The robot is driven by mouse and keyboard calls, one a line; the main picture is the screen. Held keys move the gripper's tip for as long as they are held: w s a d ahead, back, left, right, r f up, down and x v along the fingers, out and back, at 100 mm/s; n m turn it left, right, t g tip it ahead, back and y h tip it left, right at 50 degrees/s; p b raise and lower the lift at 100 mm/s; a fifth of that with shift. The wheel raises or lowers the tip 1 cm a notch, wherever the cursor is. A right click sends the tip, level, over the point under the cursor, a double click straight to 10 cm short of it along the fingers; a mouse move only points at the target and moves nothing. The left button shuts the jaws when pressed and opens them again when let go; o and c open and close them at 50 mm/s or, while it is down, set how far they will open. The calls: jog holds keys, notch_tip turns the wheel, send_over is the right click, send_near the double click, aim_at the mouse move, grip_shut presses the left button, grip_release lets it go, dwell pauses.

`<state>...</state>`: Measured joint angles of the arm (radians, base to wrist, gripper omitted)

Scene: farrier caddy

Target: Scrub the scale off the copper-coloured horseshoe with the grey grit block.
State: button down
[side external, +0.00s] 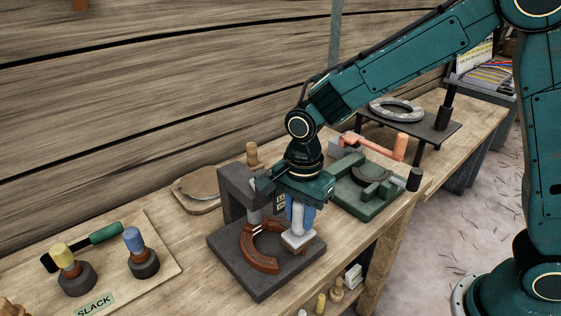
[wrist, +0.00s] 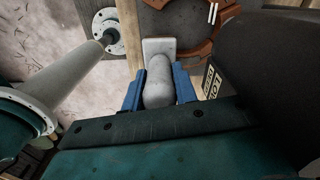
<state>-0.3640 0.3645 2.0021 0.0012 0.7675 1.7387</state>
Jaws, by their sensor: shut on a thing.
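The copper-coloured horseshoe (side external: 262,262) lies flat on the dark grey base plate (side external: 225,251) of a block-like stand. Two small pale streaks show on or by it, also in the wrist view, where part of the horseshoe (wrist: 190,45) curves at the top. My gripper (side external: 298,214) has blue fingers shut on the upright handle of the grey grit block (side external: 298,240). In the wrist view the handle sits between my fingers (wrist: 158,88), with the block's flat pad (wrist: 158,46) beyond. The pad is at the horseshoe's right side; I cannot tell whether they touch.
The stand's dark upright (side external: 233,190) rises close behind my gripper. A green fixture (side external: 375,198) with an orange handle stands to the right. A grey ring-shaped piece (side external: 397,108) lies on a raised dark stand. A board (side external: 125,265) marked SLACK holds tools at left.

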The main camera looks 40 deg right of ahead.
jog(key=shift+s+d+f, duration=0.1)
jog(key=shift+s+f, duration=0.05)
jog(key=shift+f, duration=0.15)
jog(key=shift+w+d+r, duration=0.15)
jog(key=shift+w+d, duration=0.3)
jog(key=shift+w, duration=0.35)
jog(key=shift+w, duration=0.15)
jog(key=shift+w+d+r, duration=0.1)
jog(key=shift+w+d, duration=0.1)
jog(key=shift+w, duration=0.2)
jog(key=shift+s+a, duration=0.1)
jog(key=shift+s+a+r, duration=0.2)
jog(key=shift+s+a, duration=0.25)
jog(key=shift+s, duration=0.3)
jog(key=shift+s, duration=0.1)
